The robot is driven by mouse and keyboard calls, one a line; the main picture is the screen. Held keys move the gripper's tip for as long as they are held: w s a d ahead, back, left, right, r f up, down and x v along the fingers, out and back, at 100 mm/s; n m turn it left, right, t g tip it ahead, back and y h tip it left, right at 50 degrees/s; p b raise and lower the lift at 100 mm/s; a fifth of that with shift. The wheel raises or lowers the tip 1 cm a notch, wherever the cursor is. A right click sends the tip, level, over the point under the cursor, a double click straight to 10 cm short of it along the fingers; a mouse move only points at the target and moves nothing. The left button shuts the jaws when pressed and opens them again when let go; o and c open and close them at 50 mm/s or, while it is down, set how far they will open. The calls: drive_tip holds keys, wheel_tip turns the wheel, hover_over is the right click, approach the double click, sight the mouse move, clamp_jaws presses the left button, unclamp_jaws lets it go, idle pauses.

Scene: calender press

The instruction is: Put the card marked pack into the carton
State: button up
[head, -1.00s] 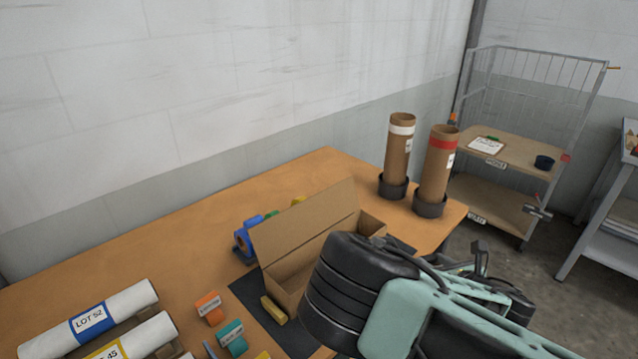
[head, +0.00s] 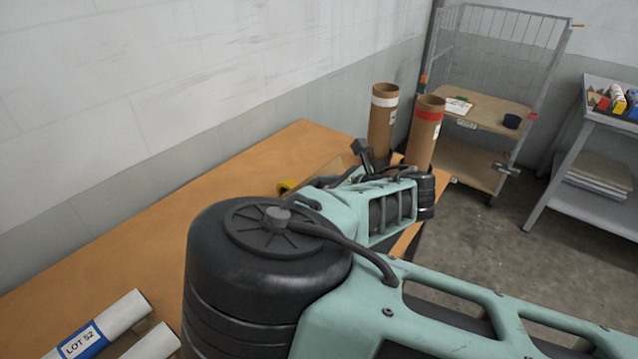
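My own arm fills the middle and lower right of the head view and covers most of the work area. A thin brown sliver (head: 330,171) shows above the arm, where the carton's raised flap stood; the rest of the carton is hidden. I cannot make out a card marked pack anywhere. My gripper's fingers are hidden behind the arm links, so I cannot see whether they hold anything.
Two cardboard tubes, one white-banded (head: 382,125) and one red-banded (head: 424,135), stand at the table's (head: 200,190) far end. A roll marked LOT 52 (head: 85,340) lies front left. A mesh cart (head: 490,118) and grey bench (head: 590,190) stand beyond.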

wheel_tip(320, 180, down, 5)
drive_tip(key=b, duration=0.3)
drive_tip(key=shift+r, duration=0.2)
drive_tip(key=o, duration=1)
drive_tip(key=shift+o, duration=0.2)
drive_tip(key=r+p+v, duration=0.1)
drive_tip(key=v, duration=1.4)
drive_tip(key=shift+p, duration=0.35)
